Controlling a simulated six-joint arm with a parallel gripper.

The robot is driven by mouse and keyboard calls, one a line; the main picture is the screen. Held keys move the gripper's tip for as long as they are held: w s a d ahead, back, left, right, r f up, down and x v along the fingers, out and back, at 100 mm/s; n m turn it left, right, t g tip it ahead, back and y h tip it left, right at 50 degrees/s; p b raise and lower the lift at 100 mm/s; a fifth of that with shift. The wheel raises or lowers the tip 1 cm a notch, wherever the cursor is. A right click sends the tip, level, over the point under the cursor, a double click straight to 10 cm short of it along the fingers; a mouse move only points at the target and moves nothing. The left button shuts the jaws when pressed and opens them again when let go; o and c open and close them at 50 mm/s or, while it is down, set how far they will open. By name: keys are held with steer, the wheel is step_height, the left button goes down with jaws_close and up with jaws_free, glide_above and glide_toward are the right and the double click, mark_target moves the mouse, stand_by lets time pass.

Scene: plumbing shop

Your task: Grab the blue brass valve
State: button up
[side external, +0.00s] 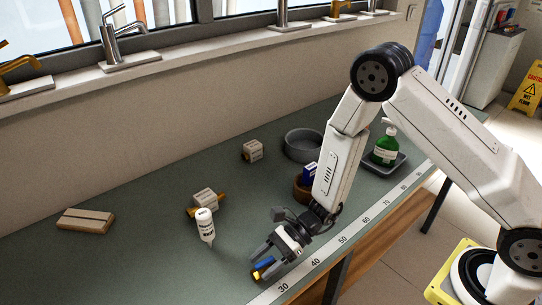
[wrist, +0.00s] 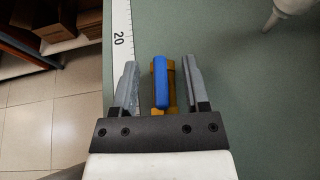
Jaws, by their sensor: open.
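The blue brass valve (wrist: 161,80) has a blue lever handle over a brass body. In the wrist view it lies between the two fingers of my gripper (wrist: 155,85), with a gap on each side. In the side external view the valve (side external: 262,264) shows between the fingertips of my gripper (side external: 264,262), low over the bench near its front edge. The gripper is open, and its fingers flank the valve without visible contact.
Another box (side external: 252,150), a grey bowl (side external: 303,144) and a green bottle (side external: 386,146) stand farther off. A ruler strip (side external: 345,238) runs along the bench's front edge.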

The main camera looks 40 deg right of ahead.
mark_target(265, 261)
steer(key=shift+c, duration=0.2)
jaws_close()
steer(key=shift+r, duration=0.2)
stand_by(0.4)
steer(key=shift+r, duration=4.85)
